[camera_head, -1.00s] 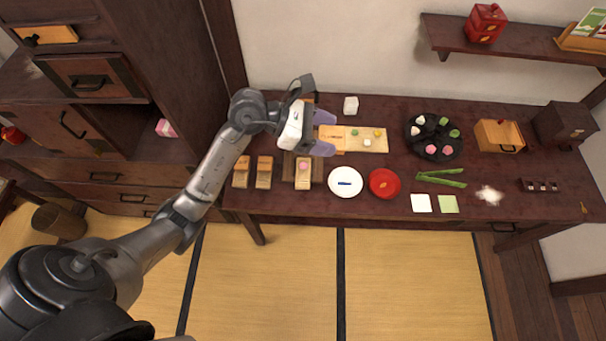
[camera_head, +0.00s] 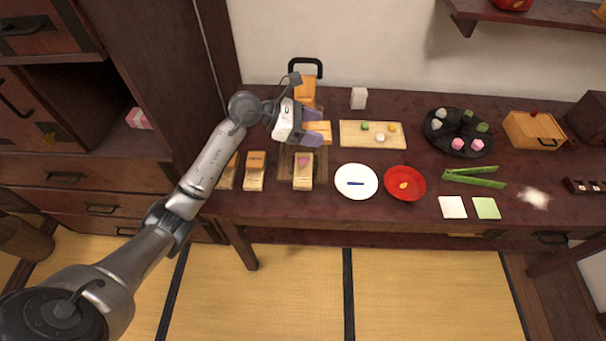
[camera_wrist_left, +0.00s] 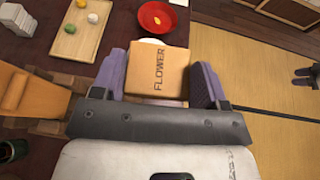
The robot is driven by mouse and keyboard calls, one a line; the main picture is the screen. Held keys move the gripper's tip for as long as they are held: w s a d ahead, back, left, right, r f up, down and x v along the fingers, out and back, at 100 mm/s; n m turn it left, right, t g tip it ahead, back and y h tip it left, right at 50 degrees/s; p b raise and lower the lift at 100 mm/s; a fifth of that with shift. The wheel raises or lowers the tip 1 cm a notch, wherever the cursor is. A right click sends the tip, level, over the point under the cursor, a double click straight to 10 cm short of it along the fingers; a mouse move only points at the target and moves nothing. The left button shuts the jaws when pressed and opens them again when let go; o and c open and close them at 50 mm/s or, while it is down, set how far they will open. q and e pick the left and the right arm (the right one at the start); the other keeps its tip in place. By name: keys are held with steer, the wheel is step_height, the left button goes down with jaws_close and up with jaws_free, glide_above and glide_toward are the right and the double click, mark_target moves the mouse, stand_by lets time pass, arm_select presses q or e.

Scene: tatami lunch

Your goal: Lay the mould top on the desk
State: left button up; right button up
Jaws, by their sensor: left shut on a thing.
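My left gripper (camera_head: 314,128) is shut on the mould top (camera_head: 322,131), an orange wooden block. The word FLOWER shows on the mould top in the left wrist view (camera_wrist_left: 158,70), between the two purple fingers. In the head view it appears over the left end of the board; its height above the desk is hard to judge. A wooden mould base (camera_head: 303,178) with a pink piece in it is on the desk (camera_head: 420,215), just below the gripper in the picture.
More wooden moulds (camera_head: 254,172) stand to the left. A wooden board (camera_head: 350,142) with small sweets, a white plate (camera_head: 343,190) and a red dish (camera_head: 404,195) lie to the right. An orange block with a black handle (camera_head: 305,88) is behind the gripper.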

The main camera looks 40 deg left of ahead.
arm_select(q)
steer(key=b, duration=0.2)
glide_above(299, 161)
steer(key=s+d, duration=0.1)
steer(key=d, duration=0.2)
step_height(299, 161, down, 6)
steer(key=shift+m+g+h, duration=0.3)
steer(key=shift+m+g, duration=0.1)
steer(key=a+f, duration=0.1)
steer(key=w+a+f, duration=0.1)
steer(key=a+f, duration=0.1)
steer(key=shift+f+p, duration=0.1)
steer(key=shift+p, duration=0.3)
arm_select(e)
step_height(299, 161, down, 3)
steer(key=shift+a+r, duration=0.1)
arm_select(q)
step_height(299, 161, down, 8)
steer(key=b, duration=0.2)
steer(key=shift+b, duration=0.35)
steer(key=shift+f, duration=0.85)
arm_select(e)
steer(key=shift+f, duration=1.7)
